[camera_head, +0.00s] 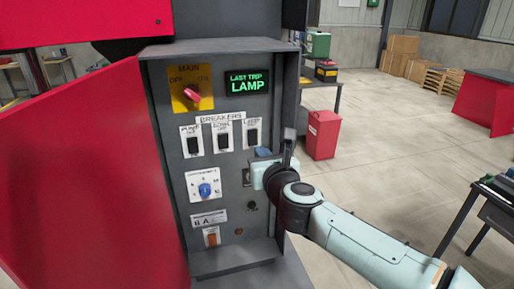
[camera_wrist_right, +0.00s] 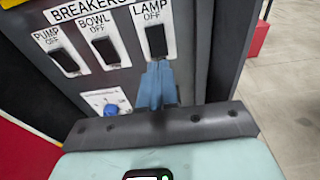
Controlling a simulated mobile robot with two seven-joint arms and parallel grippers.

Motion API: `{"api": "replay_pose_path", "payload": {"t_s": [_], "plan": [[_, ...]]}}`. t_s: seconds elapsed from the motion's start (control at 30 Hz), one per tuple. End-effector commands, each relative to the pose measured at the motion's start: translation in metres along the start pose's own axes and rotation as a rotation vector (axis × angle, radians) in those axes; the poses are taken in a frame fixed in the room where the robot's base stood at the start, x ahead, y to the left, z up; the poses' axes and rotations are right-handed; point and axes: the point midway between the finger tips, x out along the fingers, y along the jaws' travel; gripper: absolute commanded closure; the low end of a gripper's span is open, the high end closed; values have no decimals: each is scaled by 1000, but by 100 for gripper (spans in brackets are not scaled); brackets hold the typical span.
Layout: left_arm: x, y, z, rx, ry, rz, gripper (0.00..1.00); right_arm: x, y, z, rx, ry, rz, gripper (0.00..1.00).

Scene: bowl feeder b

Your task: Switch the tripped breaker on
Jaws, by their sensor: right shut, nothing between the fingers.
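The control panel (camera_head: 233,172) has a row of three black breakers under a "BREAKERS" label. The lamp breaker (camera_head: 252,136) is the right one and also shows in the wrist view (camera_wrist_right: 156,41). The pump breaker (camera_wrist_right: 64,60) and the bowl breaker (camera_wrist_right: 105,49) are to its left. A green-lit display (camera_head: 247,83) reads "LAST TRIP LAMP". My right gripper (camera_head: 263,152) is shut and empty. In the wrist view its blue fingertips (camera_wrist_right: 158,72) are just below the lamp breaker; I cannot tell if they touch the panel. My left gripper is not in view.
The red-handled main switch (camera_head: 193,94) sits on a yellow plate above the breakers, and a blue knob (camera_head: 205,190) is below them. An open red door (camera_head: 90,175) stands to the left. A dark cabinet side wall (camera_head: 290,100) borders the panel's right.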

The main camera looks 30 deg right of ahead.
Motion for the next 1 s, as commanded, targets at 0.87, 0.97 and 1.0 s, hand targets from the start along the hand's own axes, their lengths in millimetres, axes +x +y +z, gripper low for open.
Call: {"api": "replay_pose_path", "payload": {"t_s": [0.87,0.97,1.0], "plan": [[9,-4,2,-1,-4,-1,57,50,0,-8,0,-12,1,100],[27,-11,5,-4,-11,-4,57,52,0,-12,-2,-41,0,100],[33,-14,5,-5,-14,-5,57,53,0,-12,-2,-52,0,100]]}}
